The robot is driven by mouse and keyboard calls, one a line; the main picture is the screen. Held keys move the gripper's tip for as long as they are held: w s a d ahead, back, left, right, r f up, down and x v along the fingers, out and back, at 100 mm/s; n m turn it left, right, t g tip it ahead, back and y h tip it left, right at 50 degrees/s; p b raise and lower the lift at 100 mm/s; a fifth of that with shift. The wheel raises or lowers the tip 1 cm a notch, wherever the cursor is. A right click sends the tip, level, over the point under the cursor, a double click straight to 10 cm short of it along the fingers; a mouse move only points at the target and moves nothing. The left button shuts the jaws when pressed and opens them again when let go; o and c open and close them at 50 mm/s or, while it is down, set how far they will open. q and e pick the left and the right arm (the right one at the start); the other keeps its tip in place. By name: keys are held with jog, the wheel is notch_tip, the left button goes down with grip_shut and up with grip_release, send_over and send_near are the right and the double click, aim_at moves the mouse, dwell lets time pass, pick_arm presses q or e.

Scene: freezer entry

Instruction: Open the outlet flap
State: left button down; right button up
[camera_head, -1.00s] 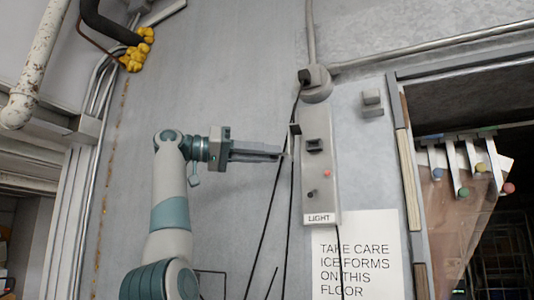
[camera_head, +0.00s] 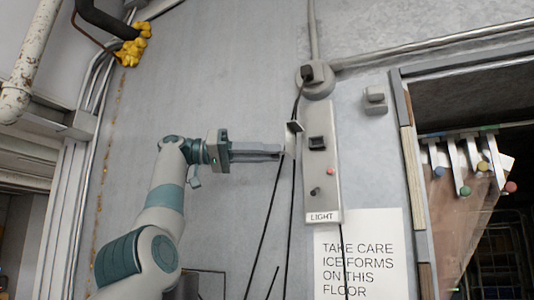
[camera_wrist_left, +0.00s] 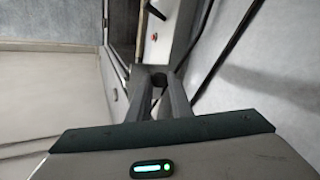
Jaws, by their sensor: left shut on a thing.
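The grey panel labelled LIGHT (camera_head: 322,165) is mounted on the wall. A small light-grey flap (camera_head: 291,139) stands out at the panel's left edge, with a dark upper corner. My left gripper (camera_head: 281,152) comes in from the left, level, its fingers shut on the flap at its lower left part. In the left wrist view the fingertips (camera_wrist_left: 160,82) meet around a dark grey edge, with the panel (camera_wrist_left: 165,35) beyond. What lies behind the flap is hidden. My right gripper is not in view.
Black cables (camera_head: 266,220) hang close by the fingers and panel. A warning sign (camera_head: 360,245) is below right. The doorway with hanging strips and coloured balls (camera_head: 465,170) is at right. Pipes (camera_head: 85,110) run at left.

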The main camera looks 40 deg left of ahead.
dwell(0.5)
pick_arm(q)
jog(key=c, duration=1.6)
grip_release()
jog(key=shift+w, duration=0.1)
jog(key=shift+s+d+n+t+y, duration=0.1)
jog(key=shift+s+n+t+y, duration=0.1)
jog(key=shift+n+t+y, duration=0.15)
